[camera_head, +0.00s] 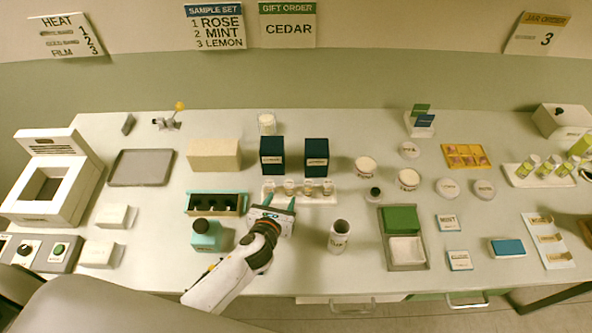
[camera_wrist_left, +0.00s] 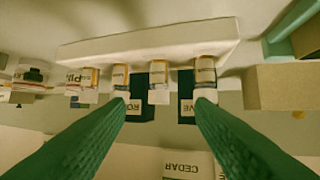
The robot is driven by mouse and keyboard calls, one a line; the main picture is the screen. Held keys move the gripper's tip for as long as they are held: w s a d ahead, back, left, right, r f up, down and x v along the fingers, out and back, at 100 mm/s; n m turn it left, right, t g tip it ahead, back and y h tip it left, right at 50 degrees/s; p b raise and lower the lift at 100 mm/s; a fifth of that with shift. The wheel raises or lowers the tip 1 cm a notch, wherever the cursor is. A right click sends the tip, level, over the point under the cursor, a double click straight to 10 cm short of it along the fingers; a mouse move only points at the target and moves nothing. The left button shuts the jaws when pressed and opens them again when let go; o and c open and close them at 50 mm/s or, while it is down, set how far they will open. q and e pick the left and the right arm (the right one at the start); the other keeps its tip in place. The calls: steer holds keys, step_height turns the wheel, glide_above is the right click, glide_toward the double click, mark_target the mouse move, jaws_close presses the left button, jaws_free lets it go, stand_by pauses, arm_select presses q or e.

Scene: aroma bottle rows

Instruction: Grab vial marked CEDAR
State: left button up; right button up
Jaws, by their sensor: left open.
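A white rack (camera_head: 300,200) near the middle of the table holds a row of small amber-and-clear vials. One vial (camera_head: 289,187), another vial (camera_head: 308,187) and a third (camera_head: 328,187) show in the head view. My left gripper (camera_head: 278,201) is open just in front of the rack's left part. In the left wrist view, inverted, the rack (camera_wrist_left: 150,42) spans the top, and the open green fingers (camera_wrist_left: 162,105) point toward the vials. A vial (camera_wrist_left: 159,83) lies between the fingertip lines, with another (camera_wrist_left: 205,76) near the right finger. Most vial labels are too small to read, so I cannot tell which is CEDAR.
A GIFT ORDER sign (camera_head: 288,28) on the wall reads CEDAR. Two dark blue boxes (camera_head: 272,156) (camera_head: 316,156) stand behind the rack.

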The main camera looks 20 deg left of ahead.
mark_target(291, 181)
arm_select(q)
steer(key=b+x, duration=0.2)
steer(key=b, duration=0.1)
steer(key=shift+w, duration=0.2)
steer(key=b+x, duration=0.1)
steer(key=x, duration=0.2)
steer(key=shift+w+f, duration=0.15)
steer(key=shift+f, duration=0.05)
steer(key=b+x, duration=0.3)
steer(key=x, duration=0.1)
steer(key=shift+w+r+b, duration=0.1)
steer(key=shift+w+b, duration=0.05)
steer(key=shift+b, duration=0.15)
steer(key=shift+w, duration=0.4)
steer(key=shift+s, duration=0.1)
steer(key=c, duration=1.1)
arm_select(e)
step_height(291, 181, down, 8)
steer(key=s, duration=0.1)
steer(key=shift+r, duration=0.25)
